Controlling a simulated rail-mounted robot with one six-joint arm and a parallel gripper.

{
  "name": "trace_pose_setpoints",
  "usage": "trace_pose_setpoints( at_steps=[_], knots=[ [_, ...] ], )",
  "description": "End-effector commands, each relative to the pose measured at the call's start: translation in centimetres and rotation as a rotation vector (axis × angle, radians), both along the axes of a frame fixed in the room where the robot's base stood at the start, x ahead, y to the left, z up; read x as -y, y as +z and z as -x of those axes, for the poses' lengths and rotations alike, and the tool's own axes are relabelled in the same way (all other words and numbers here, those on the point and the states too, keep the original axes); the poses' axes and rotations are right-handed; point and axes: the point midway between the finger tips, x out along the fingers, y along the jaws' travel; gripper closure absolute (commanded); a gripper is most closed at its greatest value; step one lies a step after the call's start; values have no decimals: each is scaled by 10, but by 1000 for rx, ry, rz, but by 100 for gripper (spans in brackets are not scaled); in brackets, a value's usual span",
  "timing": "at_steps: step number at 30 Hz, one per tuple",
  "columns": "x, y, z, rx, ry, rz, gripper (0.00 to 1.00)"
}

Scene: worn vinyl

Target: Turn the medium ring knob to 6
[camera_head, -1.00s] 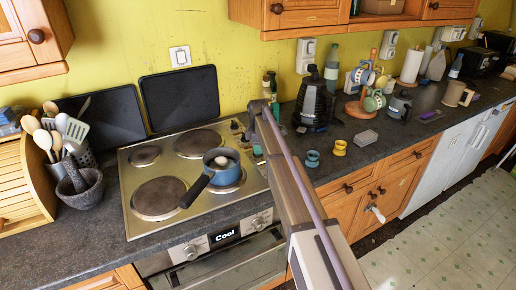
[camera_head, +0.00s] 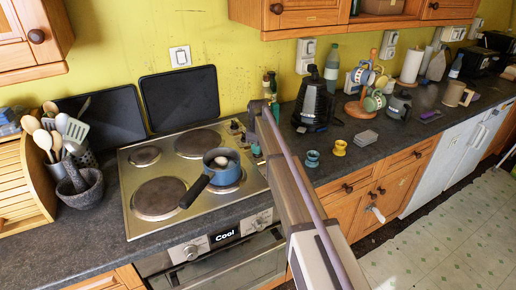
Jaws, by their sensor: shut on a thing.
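The steel hob (camera_head: 132,209) has several rings, and a strip of small knobs (camera_head: 236,127) runs along its right edge. My arm reaches up from the bottom of the view to that strip. My gripper (camera_head: 248,138) is at the knobs, small and partly hidden by my arm. It is shut on a knob there. I cannot read the knob's pointer or markings. Which ring this knob serves cannot be told from here. A blue pan (camera_head: 222,173) with pale round contents stands on the front right ring, close to the left of my arm.
The pan's handle (camera_head: 195,191) points to the front left. A blue cup (camera_head: 312,158), a yellow cup (camera_head: 339,147) and a black appliance (camera_head: 315,104) stand right of my arm. Utensils and a stone mortar (camera_head: 84,190) are at the left.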

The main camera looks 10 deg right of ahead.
Motion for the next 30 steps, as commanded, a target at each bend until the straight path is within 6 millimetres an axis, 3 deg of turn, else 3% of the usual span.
trace_pose_setpoints(
  at_steps=[30],
  knots=[
    [0,0,0,0,-961,0,100]
  ],
)
